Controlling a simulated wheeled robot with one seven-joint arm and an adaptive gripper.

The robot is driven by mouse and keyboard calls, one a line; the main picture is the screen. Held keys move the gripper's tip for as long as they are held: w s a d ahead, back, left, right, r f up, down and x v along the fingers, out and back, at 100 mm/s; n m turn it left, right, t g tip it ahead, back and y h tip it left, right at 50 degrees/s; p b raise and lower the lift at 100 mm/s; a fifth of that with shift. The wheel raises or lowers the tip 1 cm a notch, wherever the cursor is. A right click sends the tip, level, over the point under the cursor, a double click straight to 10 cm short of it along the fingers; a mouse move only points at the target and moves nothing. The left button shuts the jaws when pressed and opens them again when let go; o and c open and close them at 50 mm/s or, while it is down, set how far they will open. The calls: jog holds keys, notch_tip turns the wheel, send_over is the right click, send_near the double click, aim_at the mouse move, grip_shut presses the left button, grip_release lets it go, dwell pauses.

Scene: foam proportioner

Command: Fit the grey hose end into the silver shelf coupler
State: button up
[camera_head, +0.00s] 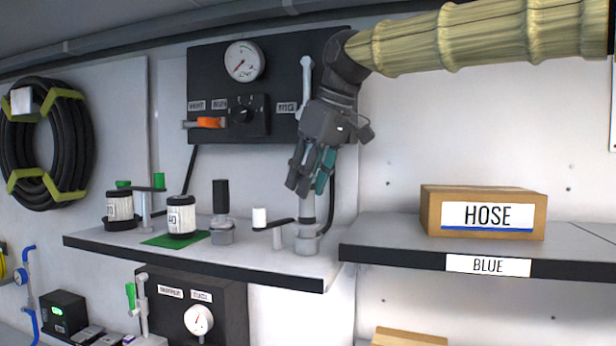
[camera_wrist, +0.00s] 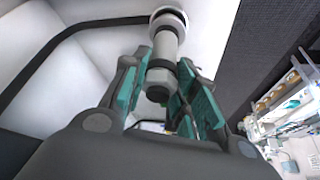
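My gripper (camera_head: 311,178) points down over the right end of the left shelf, its teal-padded fingers parted. In the wrist view its fingers (camera_wrist: 162,88) stand on either side of a grey banded cylinder, which I take to be the grey hose end (camera_wrist: 164,50). A firm grip on it does not show. In the head view a pale upright piece (camera_head: 308,207) shows below the fingers, its top hidden by them. It stands over a silver coupler (camera_head: 307,240) on the shelf. I cannot tell whether the two are joined.
Left along the shelf (camera_head: 280,266) are a white-topped lever (camera_head: 260,218), a silver fitting with a black top (camera_head: 221,205) and labelled canisters (camera_head: 181,216). A dark gauge panel (camera_head: 270,60) is behind. A HOSE box (camera_head: 484,212) sits on the right shelf.

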jog(key=o, duration=0.3)
jog(key=b+v, duration=0.4)
jog(key=v, duration=0.8)
jog(key=shift+b, duration=0.35)
jog(key=shift+w, duration=0.1)
